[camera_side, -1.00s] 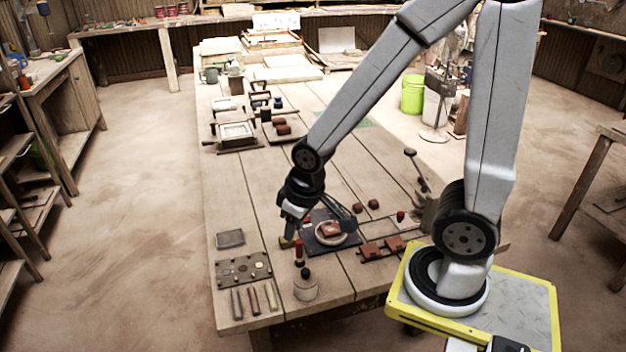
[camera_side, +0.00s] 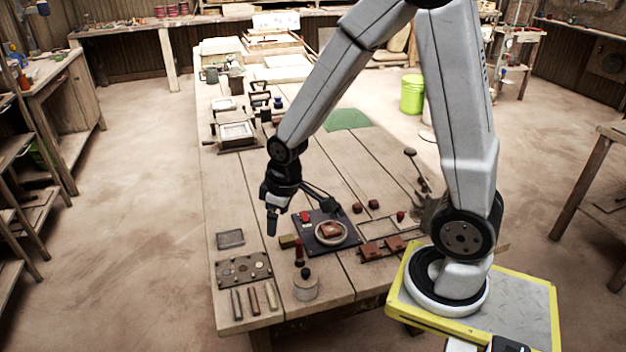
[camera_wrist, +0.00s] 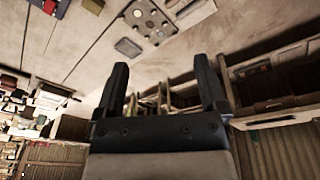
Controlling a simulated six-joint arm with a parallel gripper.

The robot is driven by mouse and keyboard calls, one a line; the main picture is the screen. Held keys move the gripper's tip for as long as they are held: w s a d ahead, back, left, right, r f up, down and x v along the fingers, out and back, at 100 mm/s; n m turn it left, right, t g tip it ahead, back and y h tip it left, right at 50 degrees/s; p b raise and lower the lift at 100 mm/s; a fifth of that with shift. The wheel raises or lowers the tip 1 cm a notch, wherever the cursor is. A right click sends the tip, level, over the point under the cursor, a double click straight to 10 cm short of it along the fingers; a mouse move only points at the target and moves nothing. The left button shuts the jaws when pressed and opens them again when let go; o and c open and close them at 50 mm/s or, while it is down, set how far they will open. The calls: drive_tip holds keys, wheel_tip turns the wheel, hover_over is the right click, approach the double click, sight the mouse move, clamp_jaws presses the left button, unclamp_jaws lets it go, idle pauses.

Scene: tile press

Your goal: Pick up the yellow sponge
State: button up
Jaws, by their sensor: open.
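The yellow sponge (camera_side: 289,241) is a small dull-yellow block on the wooden table, just left of the dark mat (camera_side: 311,241). A yellowish block (camera_wrist: 93,5), likely the same sponge, shows at the top edge of the wrist view. My gripper (camera_side: 271,228) is in the air above the table, up and to the left of the sponge in the side view. In the wrist view my gripper (camera_wrist: 160,66) has its two fingers well apart, with nothing between them. The sponge is apart from the fingers.
A round dish with a reddish tile (camera_side: 331,230) sits on the mat. A red-handled tool (camera_side: 299,250) and a pale pot (camera_side: 306,288) stand in front. A plate with round inserts (camera_side: 243,269) and several sticks lie front left. The table's left strip is mostly clear.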

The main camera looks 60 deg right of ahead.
drive_tip(key=w+d+f+n+g, duration=0.1)
drive_tip(key=w+d+f+n, duration=0.3)
drive_tip(key=w+d+f, duration=0.35)
drive_tip(key=n+g, duration=0.1)
drive_tip(key=n, duration=0.2)
hover_over(287, 238)
drive_tip(key=f, duration=1.1)
drive_tip(key=shift+a+f, duration=0.1)
drive_tip(key=shift+a, duration=0.2)
drive_tip(key=shift+f, duration=1.3)
drive_tip(key=shift+f, duration=0.1)
drive_tip(key=shift+d+f, duration=0.15)
drive_tip(key=shift+f, duration=1.1)
drive_tip(key=shift+d+f, duration=0.1)
drive_tip(key=shift+f, duration=1.15)
clamp_jaws()
